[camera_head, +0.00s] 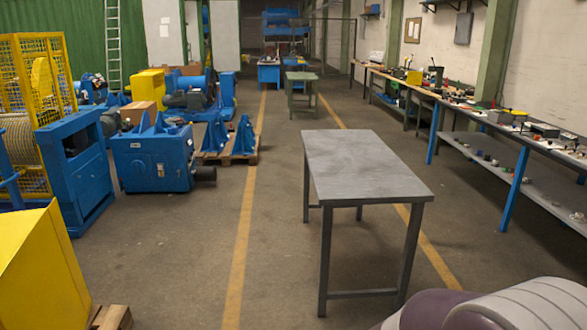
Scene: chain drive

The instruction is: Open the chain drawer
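No chain drawer can be made out in the head view. A grey metal table (362,165) stands in the middle of the floor with a bare top, and no drawer shows under it. Neither of my grippers is in view. Rounded white and purple parts in the bottom right corner look like part of my own body, with no fingers showing.
A long workbench (482,118) with many small items and a lower shelf runs along the right wall. Blue machines (152,158) and a yellow cage (38,60) stand at left. A yellow block (42,275) is at the lower left.

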